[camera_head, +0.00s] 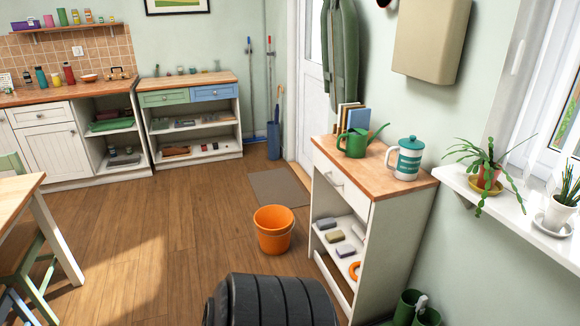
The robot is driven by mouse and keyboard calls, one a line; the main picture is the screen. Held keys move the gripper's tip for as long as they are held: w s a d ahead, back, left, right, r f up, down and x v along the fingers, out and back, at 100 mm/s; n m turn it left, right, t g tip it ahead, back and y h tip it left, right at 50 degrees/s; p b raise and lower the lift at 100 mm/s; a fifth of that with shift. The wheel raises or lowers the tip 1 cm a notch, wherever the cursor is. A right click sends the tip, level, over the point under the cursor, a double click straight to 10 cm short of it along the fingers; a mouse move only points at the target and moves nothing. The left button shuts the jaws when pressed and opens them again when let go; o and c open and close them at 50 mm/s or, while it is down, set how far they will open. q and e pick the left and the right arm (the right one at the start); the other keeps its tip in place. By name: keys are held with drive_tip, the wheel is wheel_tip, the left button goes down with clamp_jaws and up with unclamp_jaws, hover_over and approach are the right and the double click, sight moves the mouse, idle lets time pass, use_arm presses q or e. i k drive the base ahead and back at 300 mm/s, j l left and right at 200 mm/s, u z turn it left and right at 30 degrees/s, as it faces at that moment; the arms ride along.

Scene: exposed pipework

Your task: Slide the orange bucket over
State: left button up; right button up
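The orange bucket (273,229) stands upright on the wooden floor in the middle of the head view. It is left of the white shelf cabinet and just in front of the grey doormat. Its upper rim is open and faces up. Neither of my grippers is in view, and nothing is seen touching the bucket.
A black ribbed object (270,302) fills the bottom middle, and I cannot tell what it is. The white cabinet (385,230) stands right of the bucket. The grey doormat (279,188) lies behind it. A table (18,205) is at left. The floor left of the bucket is clear.

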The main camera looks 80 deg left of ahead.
sight(273, 224)
drive_tip(key=u, duration=2.75)
drive_tip(key=i+j, duration=0.2)
drive_tip(key=l+z, duration=0.05)
